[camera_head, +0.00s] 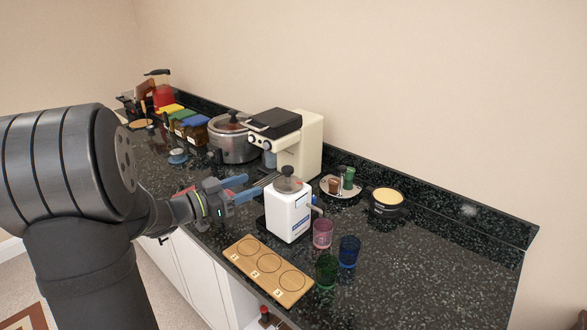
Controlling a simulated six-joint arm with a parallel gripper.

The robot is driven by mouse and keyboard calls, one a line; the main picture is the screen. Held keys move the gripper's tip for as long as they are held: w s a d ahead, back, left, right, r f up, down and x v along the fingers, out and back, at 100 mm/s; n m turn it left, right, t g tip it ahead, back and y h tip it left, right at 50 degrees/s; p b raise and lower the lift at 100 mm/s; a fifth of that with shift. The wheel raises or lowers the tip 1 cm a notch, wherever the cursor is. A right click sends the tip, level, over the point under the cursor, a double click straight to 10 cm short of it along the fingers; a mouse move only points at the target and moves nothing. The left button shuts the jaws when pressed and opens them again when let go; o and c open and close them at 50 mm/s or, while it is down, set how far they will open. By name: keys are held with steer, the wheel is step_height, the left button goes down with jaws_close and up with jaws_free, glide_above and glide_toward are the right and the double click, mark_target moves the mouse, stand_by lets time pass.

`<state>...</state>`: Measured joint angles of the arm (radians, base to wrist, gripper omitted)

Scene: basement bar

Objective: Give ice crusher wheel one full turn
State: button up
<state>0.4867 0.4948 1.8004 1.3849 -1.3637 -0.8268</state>
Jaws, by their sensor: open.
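The ice crusher (288,214) is a white box with a clear domed top and a dark knob, standing upright on the dark counter. A small grey part sticks out on its right side, near a pink glass. I cannot make out a clear wheel on it. My gripper (254,187) is just left of the crusher, with its blue fingers apart and pointing right toward it. Nothing shows between the fingers. Thin grey bars show between the fingertips and the crusher; I cannot tell whether the fingers touch anything.
A wooden board (268,268) with numbered circles lies in front. Pink (322,234), blue (349,251) and green (326,270) glasses stand right of the crusher. A cream coffee machine (308,146) and a steel pot (233,143) stand behind. The right counter end is clear.

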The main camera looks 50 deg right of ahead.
mark_target(294, 180)
steer(key=x, duration=1.5)
steer(key=shift+c, duration=0.2)
steer(key=c, duration=0.9)
